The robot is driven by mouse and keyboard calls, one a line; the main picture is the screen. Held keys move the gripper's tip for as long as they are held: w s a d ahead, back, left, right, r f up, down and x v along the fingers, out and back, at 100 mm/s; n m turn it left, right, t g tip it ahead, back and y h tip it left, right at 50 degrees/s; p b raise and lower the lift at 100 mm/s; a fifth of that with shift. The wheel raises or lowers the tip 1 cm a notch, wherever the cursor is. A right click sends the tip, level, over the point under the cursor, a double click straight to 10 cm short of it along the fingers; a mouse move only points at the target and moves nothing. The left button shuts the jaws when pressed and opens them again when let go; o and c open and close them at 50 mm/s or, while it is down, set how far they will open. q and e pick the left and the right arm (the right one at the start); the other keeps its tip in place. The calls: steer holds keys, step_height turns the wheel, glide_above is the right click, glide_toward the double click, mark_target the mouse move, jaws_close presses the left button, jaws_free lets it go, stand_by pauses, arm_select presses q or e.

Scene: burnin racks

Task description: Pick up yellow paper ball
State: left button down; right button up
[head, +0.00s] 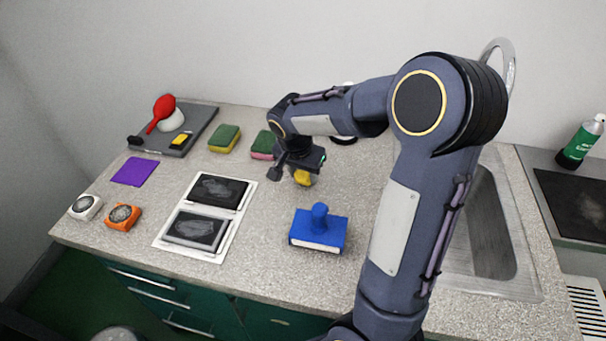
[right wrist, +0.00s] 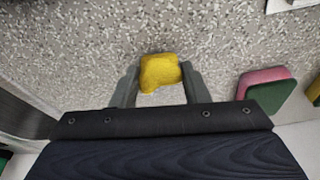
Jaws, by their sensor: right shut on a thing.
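The yellow paper ball (head: 304,177) is a small crumpled yellow lump in the middle of the counter, partly hidden by my right gripper (head: 295,174) in the head view. In the right wrist view the ball (right wrist: 160,71) sits between the two fingertips of my right gripper (right wrist: 160,86), which is shut on it. I cannot tell whether the ball touches the counter. My left gripper is not in view.
A blue block with a knob (head: 318,231) stands in front of the gripper. Sponges (head: 263,146) lie behind it. A white tray with two dark panels (head: 208,254) is to the left. The sink (head: 487,240) is to the right, partly behind my arm.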

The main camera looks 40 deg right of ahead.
step_height(320, 180, up, 2)
steer(key=shift+r, duration=0.15)
steer(key=s+r, duration=0.1)
steer(key=r, duration=0.1)
steer(key=s+a+r, duration=0.1)
steer(key=s+r, duration=0.1)
steer(key=s+a+r, duration=0.1)
steer(key=r, duration=0.1)
steer(key=shift+s, duration=0.15)
steer(key=shift+s+a+r+b, duration=0.2)
steer(key=shift+s+a+r, duration=0.5)
steer(key=shift+s, duration=0.7)
steer(key=shift+s+a+r+b, duration=0.15)
steer(key=shift+s+a+r, duration=0.5)
steer(key=shift+s, duration=0.75)
steer(key=shift+s+a+r+b, duration=0.2)
steer(key=shift+s+a+r, duration=0.5)
steer(key=shift+s, duration=0.7)
